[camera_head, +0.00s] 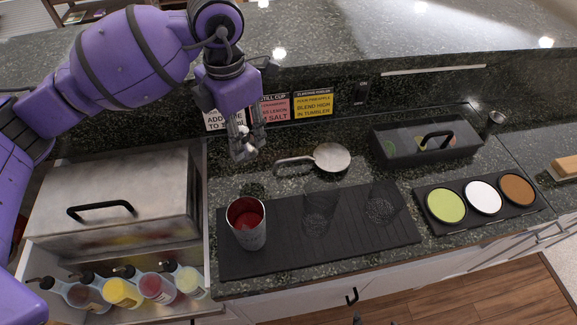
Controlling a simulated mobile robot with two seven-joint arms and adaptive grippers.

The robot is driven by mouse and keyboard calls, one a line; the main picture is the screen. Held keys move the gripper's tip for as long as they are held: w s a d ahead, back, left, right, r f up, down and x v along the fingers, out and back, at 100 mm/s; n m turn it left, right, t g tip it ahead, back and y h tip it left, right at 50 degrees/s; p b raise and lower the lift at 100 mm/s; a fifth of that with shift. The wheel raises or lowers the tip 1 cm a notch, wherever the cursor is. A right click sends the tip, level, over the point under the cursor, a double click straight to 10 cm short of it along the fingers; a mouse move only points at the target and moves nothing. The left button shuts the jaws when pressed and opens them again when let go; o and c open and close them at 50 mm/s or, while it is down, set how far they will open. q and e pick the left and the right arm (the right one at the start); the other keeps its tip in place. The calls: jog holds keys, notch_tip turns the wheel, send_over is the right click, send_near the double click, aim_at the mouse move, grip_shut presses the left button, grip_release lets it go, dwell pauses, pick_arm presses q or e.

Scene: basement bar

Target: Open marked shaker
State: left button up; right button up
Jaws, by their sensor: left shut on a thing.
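A metal shaker cup (248,232) stands upright on the black bar mat, at its left end. Its top is open and red shows inside. My left gripper (243,150) points down behind the cup, near the back wall and apart from the cup. It is shut on a small pale, silvery thing (241,134), mostly hidden by the fingers; I cannot tell for sure if it is the shaker's lid. No mark on the cup can be made out. My right gripper is not in view.
Two clear glasses (319,212) stand on the bar mat (286,257). A strainer (332,157) lies behind it. A lidded garnish box (425,138) and a tray of three round rimmers (437,222) are at right. A metal ice bin (115,205) and several bottles (157,288) are at left.

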aim_at(246, 150)
pick_arm(q)
jog(key=n, duration=0.4)
jog(key=r+n+p, duration=0.1)
jog(key=n, duration=0.1)
jog(key=shift+s+d, duration=0.1)
jog(key=shift+d, duration=0.2)
jog(key=n, duration=0.2)
jog(key=shift+d+r+n, duration=0.1)
jog(key=shift+n, duration=0.2)
jog(key=shift+s+n, duration=0.1)
jog(key=shift+n, duration=0.2)
notch_tip(246, 150, down, 6)
jog(key=shift+r, duration=0.25)
jog(key=shift+f, duration=2.35)
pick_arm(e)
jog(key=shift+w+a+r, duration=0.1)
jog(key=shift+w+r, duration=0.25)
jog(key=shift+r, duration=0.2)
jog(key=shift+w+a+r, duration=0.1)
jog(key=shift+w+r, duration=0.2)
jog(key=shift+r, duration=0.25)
pick_arm(q)
jog(key=shift+f, duration=0.1)
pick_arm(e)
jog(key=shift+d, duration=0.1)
pick_arm(q)
jog(key=o, duration=1.3)
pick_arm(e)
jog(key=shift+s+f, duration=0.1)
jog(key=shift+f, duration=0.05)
